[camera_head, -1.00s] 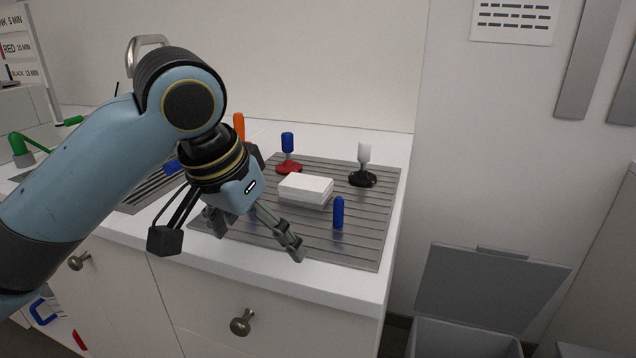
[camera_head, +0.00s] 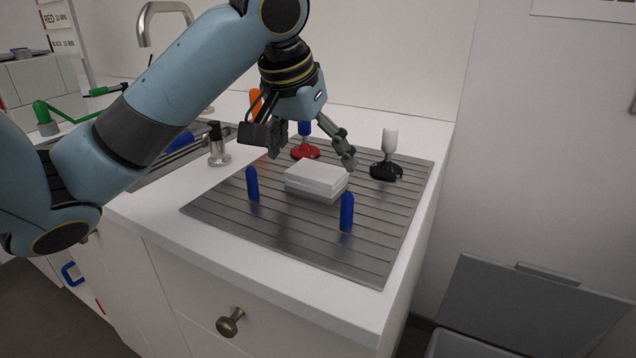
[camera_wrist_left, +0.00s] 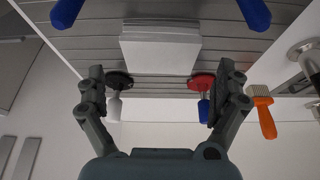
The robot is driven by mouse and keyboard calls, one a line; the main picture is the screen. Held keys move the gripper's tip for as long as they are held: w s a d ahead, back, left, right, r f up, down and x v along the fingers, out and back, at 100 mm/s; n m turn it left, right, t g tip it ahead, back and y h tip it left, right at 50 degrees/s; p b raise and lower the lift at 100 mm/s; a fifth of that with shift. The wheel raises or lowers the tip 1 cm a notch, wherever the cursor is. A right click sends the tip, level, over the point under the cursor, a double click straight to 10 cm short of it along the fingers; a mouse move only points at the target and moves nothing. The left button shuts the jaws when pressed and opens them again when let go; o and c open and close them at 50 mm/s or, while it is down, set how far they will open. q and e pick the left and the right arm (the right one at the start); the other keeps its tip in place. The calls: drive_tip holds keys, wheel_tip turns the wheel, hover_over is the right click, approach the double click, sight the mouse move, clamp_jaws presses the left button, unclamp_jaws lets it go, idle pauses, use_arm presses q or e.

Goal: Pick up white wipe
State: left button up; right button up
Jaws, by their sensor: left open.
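The white wipes (camera_head: 316,179) lie as a small flat-topped stack on the grey ribbed drain board (camera_head: 290,241). In the left wrist view the white stack (camera_wrist_left: 160,48) shows at the top middle, just beyond the fingertips. My left gripper (camera_head: 311,154) is open and empty, with its fingers pointing down above and behind the stack. In the left wrist view the two fingers (camera_wrist_left: 162,73) are spread wide on either side of the stack's width. The fingers do not appear to touch it. My right gripper is not in view.
Two upright blue cylinders (camera_head: 252,184) and (camera_head: 347,211) stand left and right of the stack. Behind it stand a red-based blue-handled piece (camera_head: 305,152) and a black-based white-handled piece (camera_head: 386,171). An orange-handled tool (camera_wrist_left: 262,112) is near. A grey bin (camera_head: 540,300) is at right.

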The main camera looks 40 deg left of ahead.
sight(316, 170)
use_arm(q)
drive_tip(key=b+x, duration=0.1)
drive_tip(key=x, duration=0.3)
drive_tip(key=shift+s+f, duration=0.1)
drive_tip(key=shift+f, duration=0.35)
drive_tip(key=c, duration=0.7)
drive_tip(key=shift+c, duration=0.2)
